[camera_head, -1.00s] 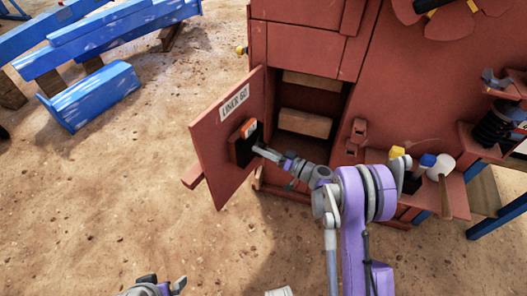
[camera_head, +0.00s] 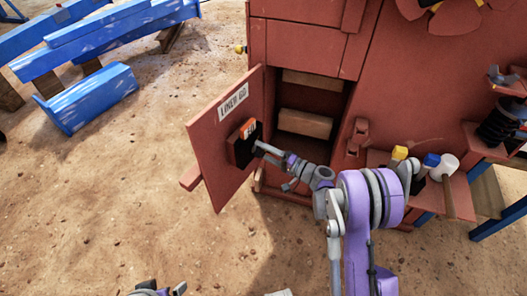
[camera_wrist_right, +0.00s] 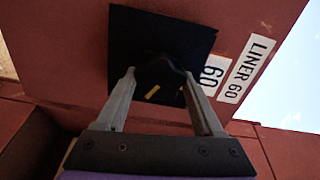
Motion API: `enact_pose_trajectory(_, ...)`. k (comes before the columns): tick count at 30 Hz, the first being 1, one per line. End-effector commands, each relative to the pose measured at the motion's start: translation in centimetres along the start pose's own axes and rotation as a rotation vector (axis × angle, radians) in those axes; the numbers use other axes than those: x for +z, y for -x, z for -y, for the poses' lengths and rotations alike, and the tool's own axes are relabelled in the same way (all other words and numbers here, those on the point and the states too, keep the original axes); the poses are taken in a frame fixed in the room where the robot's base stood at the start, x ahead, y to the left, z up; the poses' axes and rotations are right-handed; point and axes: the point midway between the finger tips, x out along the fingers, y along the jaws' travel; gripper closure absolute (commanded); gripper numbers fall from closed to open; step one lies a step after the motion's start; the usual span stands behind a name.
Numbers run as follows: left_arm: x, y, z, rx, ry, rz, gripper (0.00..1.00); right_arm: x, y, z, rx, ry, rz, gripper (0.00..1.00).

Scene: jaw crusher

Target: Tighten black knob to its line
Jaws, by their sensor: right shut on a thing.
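The black knob (camera_wrist_right: 160,76) sits on a square black plate (camera_wrist_right: 190,38) on the red-brown door panel. My right gripper (camera_head: 257,146) reaches the plate from the right, and its fingers are shut on the knob. In the right wrist view the fingers (camera_wrist_right: 160,84) lie on either side of the knob. Two short yellow marks (camera_wrist_right: 152,91) show at the knob, but I cannot tell whether they line up. My left gripper (camera_head: 160,291) is only partly in view at the bottom edge, away from the panel.
The door panel (camera_head: 212,155) stands open and carries a "LINER 60" label (camera_wrist_right: 247,68). Behind it is an open compartment with wooden blocks (camera_head: 305,124). A shelf on the right holds yellow, blue and white-topped tools (camera_head: 431,161). Blue beams (camera_head: 90,98) lie at left; sandy ground is free.

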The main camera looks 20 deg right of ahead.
Motion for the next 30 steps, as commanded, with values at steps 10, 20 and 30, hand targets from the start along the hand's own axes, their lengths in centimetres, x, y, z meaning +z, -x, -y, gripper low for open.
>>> enact_pose_trajectory(10, 0.01, -0.06, 0.0, 0.0, 0.0, 0.0, 0.0, 0.03, 0.02, -0.02, 0.001, -0.022, 0.001, 0.87)
enact_pose_trajectory(20, 0.01, -0.06, 0.0, 0.0, 0.0, 0.0, 0.0, 0.02, 0.02, -0.02, 0.001, -0.021, 0.0, 0.08)
enact_pose_trajectory(30, 0.01, -0.04, 0.0, 0.0, 0.0, 0.0, 0.0, -0.01, 0.13, -0.01, 0.0, -0.021, 0.0, 0.01)
